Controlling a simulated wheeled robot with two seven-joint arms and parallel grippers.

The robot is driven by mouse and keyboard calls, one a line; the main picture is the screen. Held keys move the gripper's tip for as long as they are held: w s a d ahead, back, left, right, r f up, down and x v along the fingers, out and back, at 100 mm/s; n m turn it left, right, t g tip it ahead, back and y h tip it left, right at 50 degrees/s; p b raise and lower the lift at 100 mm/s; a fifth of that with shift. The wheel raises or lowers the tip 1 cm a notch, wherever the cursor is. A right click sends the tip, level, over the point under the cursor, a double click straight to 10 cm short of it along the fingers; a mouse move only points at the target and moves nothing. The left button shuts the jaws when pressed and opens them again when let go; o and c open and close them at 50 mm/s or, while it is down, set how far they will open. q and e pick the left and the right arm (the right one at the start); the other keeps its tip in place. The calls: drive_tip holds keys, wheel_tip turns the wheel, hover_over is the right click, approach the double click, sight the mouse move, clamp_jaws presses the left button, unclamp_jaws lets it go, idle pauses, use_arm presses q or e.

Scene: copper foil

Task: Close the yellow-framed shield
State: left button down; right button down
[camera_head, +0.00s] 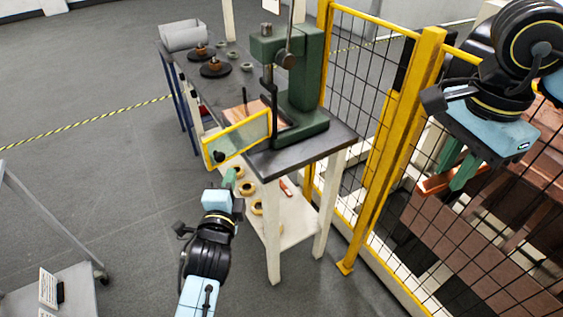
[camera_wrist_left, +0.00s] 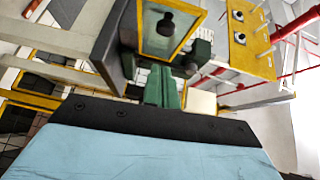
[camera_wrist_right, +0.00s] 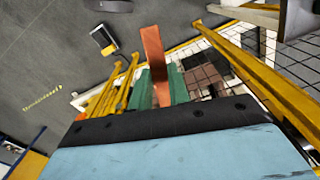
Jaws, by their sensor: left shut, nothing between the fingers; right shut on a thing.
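The yellow-framed shield (camera_head: 247,136) is a clear pane with a black knob (camera_head: 219,157) at its lower left. It stands upright at an angle beside the green press (camera_head: 302,85), its right end near the press base. In the left wrist view the shield (camera_wrist_left: 153,46) and knob (camera_wrist_left: 167,24) are above my fingers. My left gripper (camera_head: 229,177) is shut and empty, just below the knob end; I cannot tell whether it touches the frame. My right gripper (camera_head: 460,170) is shut on a copper strip (camera_head: 435,184), also seen in the right wrist view (camera_wrist_right: 153,55).
The press stands on a dark-topped table (camera_head: 300,150) with a lower shelf holding several rings. A grey cart (camera_head: 75,285) is at lower left. Floor at left is clear.

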sight(224, 156)
use_arm(q)
drive_tip(key=shift+w+a+f, duration=0.1)
drive_tip(key=shift+w+a, duration=0.6)
drive_tip(key=shift+w, duration=0.35)
drive_tip(key=shift+w+a+f, duration=0.1)
drive_tip(key=shift+w+a, duration=0.55)
drive_tip(key=shift+w, duration=0.35)
drive_tip(key=shift+a+r, duration=0.1)
drive_tip(key=shift+a, duration=0.1)
